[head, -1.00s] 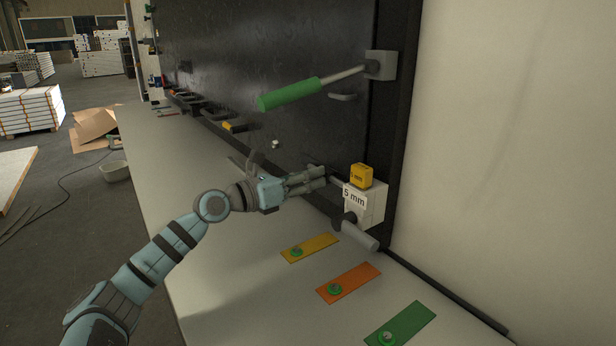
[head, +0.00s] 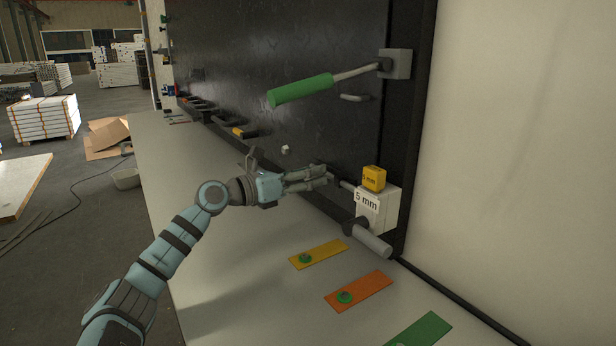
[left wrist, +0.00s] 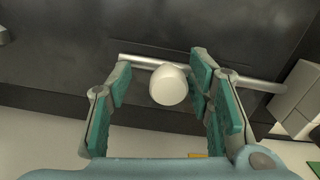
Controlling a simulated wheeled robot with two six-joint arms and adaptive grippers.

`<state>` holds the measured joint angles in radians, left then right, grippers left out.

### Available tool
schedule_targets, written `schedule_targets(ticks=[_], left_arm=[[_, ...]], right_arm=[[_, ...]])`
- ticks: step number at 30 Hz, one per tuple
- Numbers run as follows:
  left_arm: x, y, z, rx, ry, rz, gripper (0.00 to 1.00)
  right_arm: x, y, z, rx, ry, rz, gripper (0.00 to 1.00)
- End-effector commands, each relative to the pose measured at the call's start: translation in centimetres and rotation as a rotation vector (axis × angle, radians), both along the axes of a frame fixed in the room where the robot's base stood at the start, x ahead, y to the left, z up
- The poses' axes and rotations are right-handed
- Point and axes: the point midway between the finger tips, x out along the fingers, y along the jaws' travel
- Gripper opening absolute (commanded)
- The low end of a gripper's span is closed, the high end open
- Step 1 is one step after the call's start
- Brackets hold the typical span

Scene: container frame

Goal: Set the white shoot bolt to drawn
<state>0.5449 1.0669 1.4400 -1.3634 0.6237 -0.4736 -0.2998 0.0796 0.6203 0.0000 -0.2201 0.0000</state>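The white shoot bolt shows in the left wrist view as a pale rod (left wrist: 141,62) along the dark panel with a round white knob (left wrist: 169,85). Its rod runs right towards a white block (left wrist: 300,100). My left gripper (left wrist: 162,88) is open, with one teal-padded finger on each side of the knob. A gap shows on the left of the knob; the right finger is close to it, and I cannot tell if they touch. In the head view my left gripper (head: 330,178) is against the panel's lower part and hides the knob. My right gripper is not in view.
A white block (head: 385,208) labelled "5 mm", with a yellow cube (head: 374,178) on top and a grey handle (head: 372,243), stands right of the gripper. A green-handled lever (head: 300,91) sticks out above. Yellow (head: 325,252) and orange (head: 365,289) plates lie on the bench.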

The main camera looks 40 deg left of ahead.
Motion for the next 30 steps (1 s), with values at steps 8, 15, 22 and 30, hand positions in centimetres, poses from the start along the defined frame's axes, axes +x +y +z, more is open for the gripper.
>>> schedule_targets(ticks=[8, 15, 22, 30], left_arm=[[0.0, -0.1, 0.5, 0.0, 0.001, -0.002, 0.47], [0.0, 0.1, 6.0, -0.002, -0.007, -0.001, 0.47], [0.0, 0.2, 9.7, -0.002, -0.002, 0.0, 0.47], [0.0, 0.3, 9.9, -0.002, 0.002, 0.001, 0.47]], right_arm=[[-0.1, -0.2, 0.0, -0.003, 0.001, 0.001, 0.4], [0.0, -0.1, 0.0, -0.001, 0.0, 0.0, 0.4], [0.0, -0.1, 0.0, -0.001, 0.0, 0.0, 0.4], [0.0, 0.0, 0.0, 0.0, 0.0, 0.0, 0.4]])
